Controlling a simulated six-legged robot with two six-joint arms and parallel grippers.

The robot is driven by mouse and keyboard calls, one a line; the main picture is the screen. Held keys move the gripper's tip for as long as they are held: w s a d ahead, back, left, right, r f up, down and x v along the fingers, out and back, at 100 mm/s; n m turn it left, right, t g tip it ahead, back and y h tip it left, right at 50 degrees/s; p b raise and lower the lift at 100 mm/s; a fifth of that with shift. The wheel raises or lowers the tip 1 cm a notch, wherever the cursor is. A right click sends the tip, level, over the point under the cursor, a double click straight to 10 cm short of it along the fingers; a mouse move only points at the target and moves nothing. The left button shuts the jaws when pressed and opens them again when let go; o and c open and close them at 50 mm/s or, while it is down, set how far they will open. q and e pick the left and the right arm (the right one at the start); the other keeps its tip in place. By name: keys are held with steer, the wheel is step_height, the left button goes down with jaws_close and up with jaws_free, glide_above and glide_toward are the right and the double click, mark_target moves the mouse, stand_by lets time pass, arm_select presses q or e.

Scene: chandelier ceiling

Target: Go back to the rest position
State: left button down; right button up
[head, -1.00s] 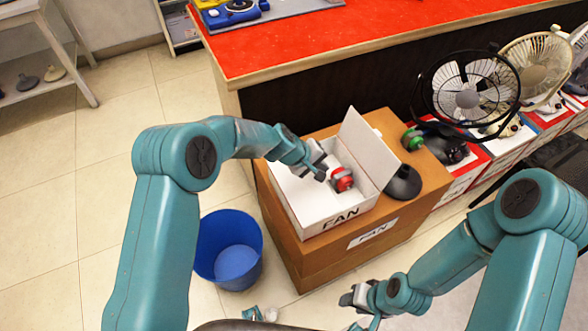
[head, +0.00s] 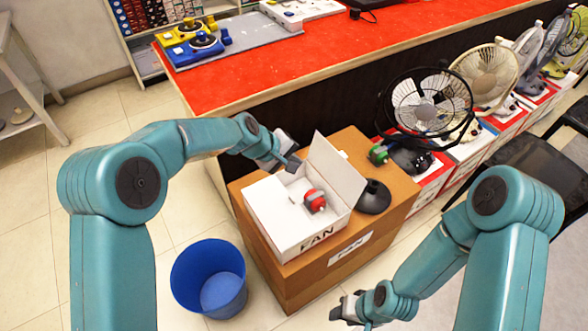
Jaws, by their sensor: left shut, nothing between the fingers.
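My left gripper (head: 290,156) is shut and empty. It hangs above the back left edge of an open white box marked FAN (head: 276,224), beside the raised lid. A red and grey part (head: 314,201) lies inside that box, apart from the gripper. My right gripper (head: 342,309) is low at the bottom of the view, in front of the cardboard box. Its fingers are small and partly hidden, so I cannot tell whether they are open or shut.
The white box stands on a brown cardboard box (head: 292,280) with a black cone-shaped base (head: 373,197) on it. A blue bin (head: 208,278) stands on the floor left. A red counter (head: 300,62) is behind. Several fans, including a black one (head: 428,105), line the right.

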arm_select(q)
steer(key=shift+a+r, duration=0.15)
steer(key=shift+r, duration=0.3)
steer(key=shift+a, duration=0.1)
steer(key=s+a+f+n+g+y+p, duration=0.1)
steer(key=s+a+f+g+p, duration=0.2)
steer(key=s+a+f, duration=0.7)
steer(key=s+f+m, duration=0.3)
steer(key=s+f, duration=0.1)
steer(key=s, duration=0.7)
steer(key=s+f+m+y+p, duration=0.1)
steer(key=s+f+m, duration=0.1)
steer(key=s, duration=0.9)
steer(key=shift+s+f+m+g, duration=0.35)
steer(key=shift+f+m+g, duration=0.05)
steer(key=shift+f, duration=0.5)
